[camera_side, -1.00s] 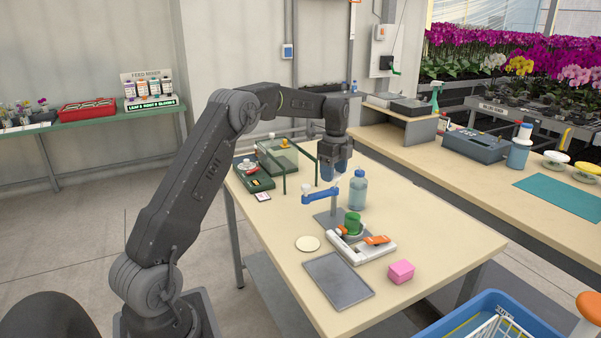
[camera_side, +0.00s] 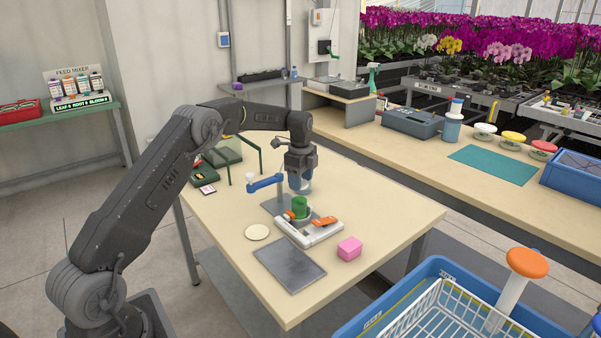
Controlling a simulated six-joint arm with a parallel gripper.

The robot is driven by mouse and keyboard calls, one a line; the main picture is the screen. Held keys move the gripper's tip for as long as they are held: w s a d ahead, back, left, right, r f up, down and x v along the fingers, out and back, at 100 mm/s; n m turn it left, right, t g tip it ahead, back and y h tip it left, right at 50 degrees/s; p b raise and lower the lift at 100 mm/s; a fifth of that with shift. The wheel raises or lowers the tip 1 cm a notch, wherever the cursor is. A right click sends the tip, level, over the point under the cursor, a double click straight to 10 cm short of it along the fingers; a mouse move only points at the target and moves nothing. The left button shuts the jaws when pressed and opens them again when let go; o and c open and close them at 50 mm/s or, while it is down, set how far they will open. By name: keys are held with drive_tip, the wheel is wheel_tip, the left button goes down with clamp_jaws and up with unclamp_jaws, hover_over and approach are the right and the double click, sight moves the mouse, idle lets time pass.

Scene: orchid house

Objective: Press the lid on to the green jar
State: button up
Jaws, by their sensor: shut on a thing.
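The green jar (camera_side: 300,207) stands upright on the table, beside or in a white and orange holder (camera_side: 309,231). My gripper (camera_side: 300,186) points down just above the jar. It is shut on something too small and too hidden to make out. No lid can be told apart for certain in my jaws or on the jar. A flat cream disc (camera_side: 257,232) lies on the table left of the holder; I cannot tell whether it is a lid.
A blue arm on a stand (camera_side: 265,183) reaches close to my gripper from the left. A clear bottle is mostly hidden behind my gripper. The table's right part is clear.

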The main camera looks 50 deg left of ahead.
drive_tip(key=shift+f, duration=2.4)
drive_tip(key=shift+f, duration=0.15)
idle(0.4)
drive_tip(key=o, duration=1)
drive_tip(key=shift+c, duration=0.2)
drive_tip(key=shift+o, duration=0.4)
drive_tip(key=shift+o, duration=0.8)
drive_tip(key=shift+r, duration=3.5)
